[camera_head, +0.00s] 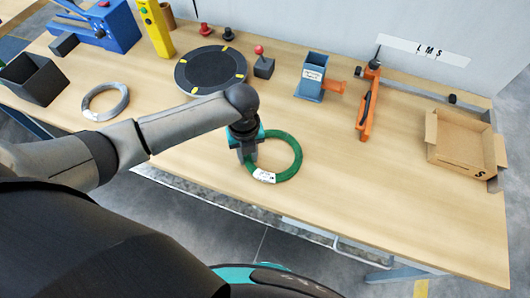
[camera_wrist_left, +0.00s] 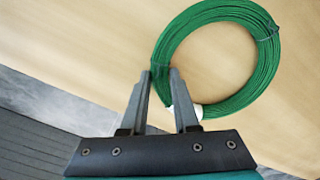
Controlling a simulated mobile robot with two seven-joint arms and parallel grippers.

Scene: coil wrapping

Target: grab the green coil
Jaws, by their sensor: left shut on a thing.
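The green coil (camera_head: 297,155) lies flat near the front edge of the wooden table, with a white tag on its near side. In the left wrist view the coil (camera_wrist_left: 268,60) is a ring of thin green wire with ties around it. My left gripper (camera_head: 248,158) points down at the coil's left side. Its two fingers (camera_wrist_left: 160,78) stand on either side of the wire, shut on it. The white tag (camera_wrist_left: 185,100) is partly hidden behind one finger. My right gripper is not in view.
A grey coil (camera_head: 105,101) lies at the left, beside a dark bin (camera_head: 34,78). A black turntable (camera_head: 211,70), a blue dispenser (camera_head: 312,76), an orange tool (camera_head: 367,105) and a cardboard box (camera_head: 462,146) stand behind and right. The table (camera_head: 370,195) is clear right of the coil.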

